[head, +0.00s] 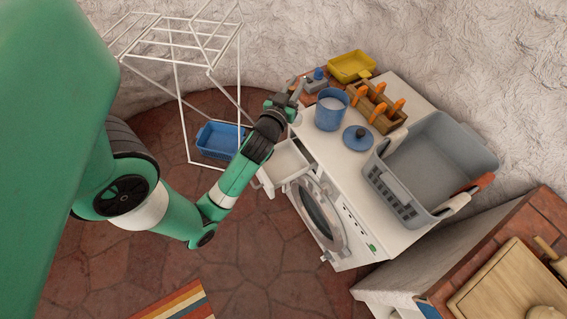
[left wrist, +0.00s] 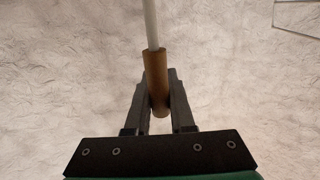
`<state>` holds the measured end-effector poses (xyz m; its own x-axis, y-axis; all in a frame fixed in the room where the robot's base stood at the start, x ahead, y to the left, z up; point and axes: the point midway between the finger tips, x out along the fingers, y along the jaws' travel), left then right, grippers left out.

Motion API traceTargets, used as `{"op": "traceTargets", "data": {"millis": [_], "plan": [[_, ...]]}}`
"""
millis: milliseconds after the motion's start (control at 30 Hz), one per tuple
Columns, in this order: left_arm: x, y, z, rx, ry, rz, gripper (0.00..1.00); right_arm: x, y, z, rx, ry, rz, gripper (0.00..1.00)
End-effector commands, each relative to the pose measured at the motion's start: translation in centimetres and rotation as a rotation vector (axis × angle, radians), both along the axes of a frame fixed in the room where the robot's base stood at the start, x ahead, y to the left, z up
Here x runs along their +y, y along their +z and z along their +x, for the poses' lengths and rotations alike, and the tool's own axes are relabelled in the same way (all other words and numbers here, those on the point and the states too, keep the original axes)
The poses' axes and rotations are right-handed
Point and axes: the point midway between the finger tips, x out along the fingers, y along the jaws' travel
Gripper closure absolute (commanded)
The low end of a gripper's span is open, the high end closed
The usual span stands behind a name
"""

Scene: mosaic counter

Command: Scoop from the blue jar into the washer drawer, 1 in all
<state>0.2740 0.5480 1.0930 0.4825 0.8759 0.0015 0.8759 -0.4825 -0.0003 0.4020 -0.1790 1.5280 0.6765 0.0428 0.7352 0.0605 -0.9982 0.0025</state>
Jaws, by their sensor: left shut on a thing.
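The blue jar (head: 331,115) stands open on the washer top, with pale contents visible inside. Its blue lid (head: 357,138) lies beside it. The washer drawer (head: 288,162) is pulled out at the left of the washer (head: 345,215) and looks empty. My left gripper (head: 292,98) is just left of the jar, above and beyond the drawer. In the left wrist view it (left wrist: 158,95) is shut on a wooden handle (left wrist: 155,68) with a pale shaft (left wrist: 151,25). The far end of this tool is out of that view and unclear in the head view. My right gripper is not in view.
A grey laundry basket (head: 430,165) fills the right of the washer top. A wooden caddy (head: 378,108) with orange-handled items and a yellow tray (head: 351,66) stand behind the jar. A white drying rack (head: 183,100) and blue tub (head: 218,140) are left.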

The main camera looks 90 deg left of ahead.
Motion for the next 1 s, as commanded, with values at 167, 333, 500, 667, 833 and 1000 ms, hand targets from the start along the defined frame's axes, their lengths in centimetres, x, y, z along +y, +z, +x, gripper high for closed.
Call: {"op": "traceTargets", "data": {"millis": [167, 333, 500, 667, 833, 1000], "plan": [[-2.2, -7.0, -6.5, 0.009, 0.068, -0.006, 1.0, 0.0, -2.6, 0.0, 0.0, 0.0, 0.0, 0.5], [-2.8, -9.5, -8.6, 0.003, 0.1, -0.001, 1.0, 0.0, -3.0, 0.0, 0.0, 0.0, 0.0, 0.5], [-2.8, -10.3, -9.4, -0.002, 0.115, 0.0, 1.0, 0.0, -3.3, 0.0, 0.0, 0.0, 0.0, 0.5], [-2.7, -10.2, -9.4, -0.002, 0.116, 0.0, 1.0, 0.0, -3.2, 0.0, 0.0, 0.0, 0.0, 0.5], [-2.9, -10.1, -8.9, 0.026, 0.113, 0.014, 1.0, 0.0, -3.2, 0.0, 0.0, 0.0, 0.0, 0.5], [-3.4, -9.9, -7.8, 0.106, 0.112, 0.058, 1.0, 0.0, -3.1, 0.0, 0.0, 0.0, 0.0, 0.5]]}}
